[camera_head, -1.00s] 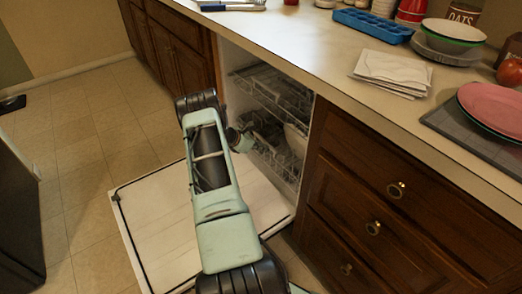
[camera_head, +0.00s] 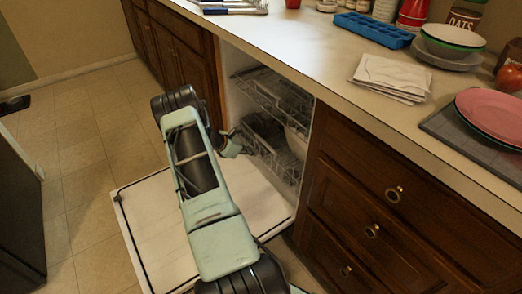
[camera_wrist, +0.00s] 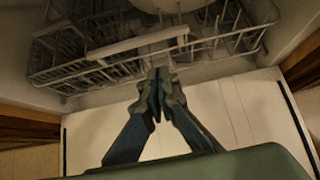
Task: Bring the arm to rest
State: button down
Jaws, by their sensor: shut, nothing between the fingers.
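My gripper (camera_wrist: 158,82) shows in the wrist view with its two fingers together, shut and empty. It points toward the dishwasher rack (camera_wrist: 200,45) and stands over the open dishwasher door (camera_wrist: 240,105). Whether the fingertips touch the rack I cannot tell. In the head view my arm extends over the lowered door (camera_head: 150,215) toward the open dishwasher.
The counter above holds a blue tray (camera_head: 373,29), folded white cloths (camera_head: 392,77), stacked bowls (camera_head: 452,40) and a pink plate (camera_head: 490,116). Drawers (camera_head: 375,190) stand right of the dishwasher. A dark appliance (camera_head: 18,215) is at the left edge. The tiled floor (camera_head: 85,150) between is clear.

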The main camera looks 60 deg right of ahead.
jog(key=p+v, duration=0.1)
jog(key=v, duration=0.6)
jog(key=shift+a+p, duration=0.15)
jog(key=shift+p, duration=0.15)
